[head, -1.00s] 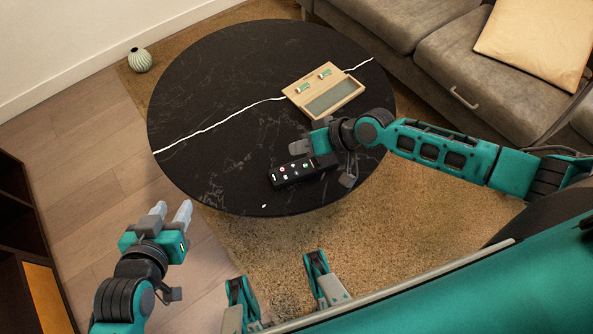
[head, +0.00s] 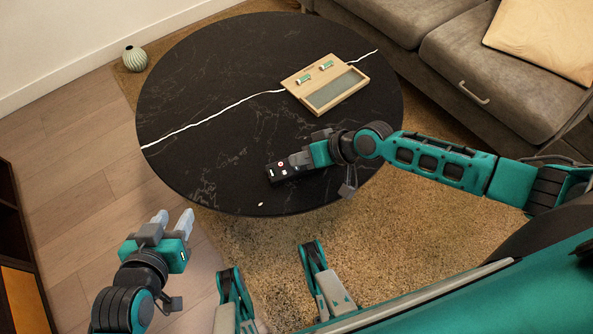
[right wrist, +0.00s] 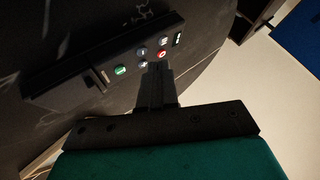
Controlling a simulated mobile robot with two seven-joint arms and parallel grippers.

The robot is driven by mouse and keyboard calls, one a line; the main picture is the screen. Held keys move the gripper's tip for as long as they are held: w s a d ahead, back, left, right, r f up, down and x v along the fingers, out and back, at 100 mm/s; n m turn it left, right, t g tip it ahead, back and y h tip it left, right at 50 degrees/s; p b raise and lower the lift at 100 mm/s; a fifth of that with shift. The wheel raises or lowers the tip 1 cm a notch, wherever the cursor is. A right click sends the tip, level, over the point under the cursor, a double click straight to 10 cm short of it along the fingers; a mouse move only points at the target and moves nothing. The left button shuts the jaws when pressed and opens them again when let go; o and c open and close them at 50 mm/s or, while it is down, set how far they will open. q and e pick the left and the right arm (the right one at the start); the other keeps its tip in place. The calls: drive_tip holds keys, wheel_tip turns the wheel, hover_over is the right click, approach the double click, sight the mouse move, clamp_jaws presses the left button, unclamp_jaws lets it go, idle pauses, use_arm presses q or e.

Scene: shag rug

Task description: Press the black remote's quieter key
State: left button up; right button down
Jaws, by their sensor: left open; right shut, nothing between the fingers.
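The black remote (head: 279,175) lies on the dark round table, its right part hidden under my right gripper in the head view. The key marks are too small to read. My left gripper (head: 173,219) is open and empty, off the table's near left edge.
The round black table (head: 200,90) has a white vein across it. A wooden tray (head: 355,87) with two small green-labelled items stands toward the back right. A small white piece (head: 261,204) lies near the front edge. A grey sofa (head: 450,60) stands right; a ribbed vase (head: 134,58) is at left.

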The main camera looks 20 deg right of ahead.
use_arm(q)
drive_tip(key=shift+w+r, duration=0.25)
drive_tip(key=shift+r, duration=0.2)
drive_tip(key=shift+s+f, duration=0.15)
drive_tip(key=shift+f, duration=0.15)
idle(0.5)
use_arm(e)
drive_tip(key=shift+f, duration=0.1)
idle(0.6)
use_arm(q)
drive_tip(key=shift+f+b, duration=0.25)
drive_tip(key=shift+b, duration=0.05)
use_arm(e)
drive_tip(key=shift+f, duration=0.3)
use_arm(q)
drive_tip(key=shift+f+b, duration=0.35)
drive_tip(key=shift+f, duration=0.05)
use_arm(e)
drive_tip(key=shift+f, duration=0.4)
drive_tip(key=shift+r, duration=0.1)
use_arm(q)
drive_tip(key=shift+r+p, duration=0.8)
use_arm(e)
drive_tip(key=shift+r, duration=0.75)
